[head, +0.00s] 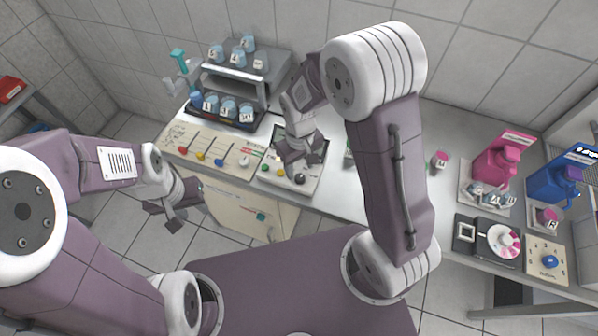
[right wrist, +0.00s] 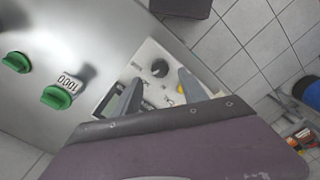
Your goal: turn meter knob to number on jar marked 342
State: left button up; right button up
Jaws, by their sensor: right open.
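The meter (head: 284,187) is a pale panel on the bench with a small black knob (head: 300,178) and a few coloured buttons. My right gripper (head: 300,158) is over the meter, open and empty. In the right wrist view the black knob (right wrist: 160,68) lies beyond the open fingertips (right wrist: 158,88), apart from them. Several blue-lidded jars with number labels stand on the rack; a front jar (head: 246,114) has a label that may read 342, too small to be sure. My left gripper (head: 172,204) hangs open and empty in front of the bench.
The two-level rack (head: 250,75) stands left of my right arm. Beside the meter is a panel with coloured sliders (head: 190,150). Pink and blue dispensers (head: 497,160) and a blue-knob panel (head: 547,262) are far right.

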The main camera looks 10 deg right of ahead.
aim_at(300, 177)
jog(key=f, duration=0.4)
jog(key=shift+s, duration=0.2)
jog(key=shift+s+f, duration=0.1)
jog(key=shift+f, duration=0.05)
pick_arm(q)
jog(key=shift+s+r, duration=0.1)
jog(key=shift+s, duration=0.05)
pick_arm(e)
jog(key=shift+f, duration=0.1)
